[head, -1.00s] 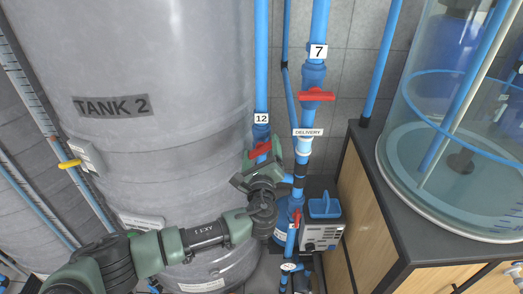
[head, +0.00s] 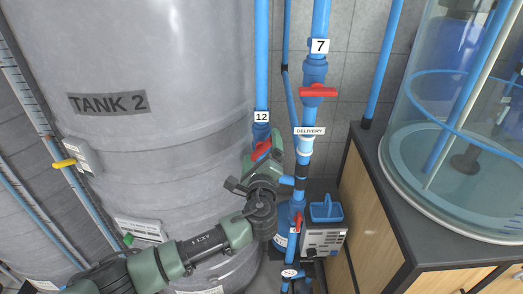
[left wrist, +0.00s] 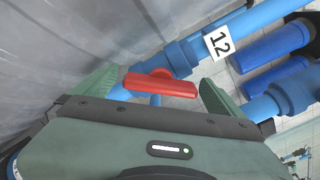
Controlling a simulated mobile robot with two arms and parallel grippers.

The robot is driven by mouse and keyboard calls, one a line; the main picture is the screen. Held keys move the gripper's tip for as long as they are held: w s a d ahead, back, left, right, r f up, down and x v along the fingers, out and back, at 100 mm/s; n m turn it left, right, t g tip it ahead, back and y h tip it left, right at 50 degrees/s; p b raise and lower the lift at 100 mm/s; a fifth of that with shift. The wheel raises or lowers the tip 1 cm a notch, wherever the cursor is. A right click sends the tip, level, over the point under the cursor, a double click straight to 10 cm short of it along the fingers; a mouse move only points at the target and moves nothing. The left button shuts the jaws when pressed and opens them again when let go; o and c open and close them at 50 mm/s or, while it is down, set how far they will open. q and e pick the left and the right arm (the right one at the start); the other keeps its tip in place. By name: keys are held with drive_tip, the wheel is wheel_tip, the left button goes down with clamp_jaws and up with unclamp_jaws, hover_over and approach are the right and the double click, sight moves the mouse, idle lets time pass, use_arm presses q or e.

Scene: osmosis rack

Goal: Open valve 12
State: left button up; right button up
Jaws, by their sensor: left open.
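Valve 12 has a red lever handle (head: 262,150) on the vertical blue pipe beside the grey tank, just below the white "12" label (head: 261,117). In the left wrist view the red handle (left wrist: 160,85) lies obliquely to its pipe, and the 12 label (left wrist: 218,42) is beyond it. My left gripper (head: 265,157) is at the handle. In the left wrist view its green fingers (left wrist: 160,88) stand open on either side of the handle, with gaps visible. The valve body is partly hidden by the gripper in the head view. My right gripper is not in view.
Close to the right is a pipe with the label 7 (head: 320,46) and another red handle (head: 317,91). A grey pump box (head: 322,238) stands below. Tank 2 (head: 165,60) is close on the left; a wooden cabinet (head: 375,215) bears a clear tank (head: 455,120).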

sight(262, 154)
use_arm(q)
drive_tip(key=s+b, duration=0.2)
drive_tip(key=s, duration=0.4)
drive_tip(key=shift+s+f, duration=0.1)
drive_tip(key=shift+s, duration=0.8)
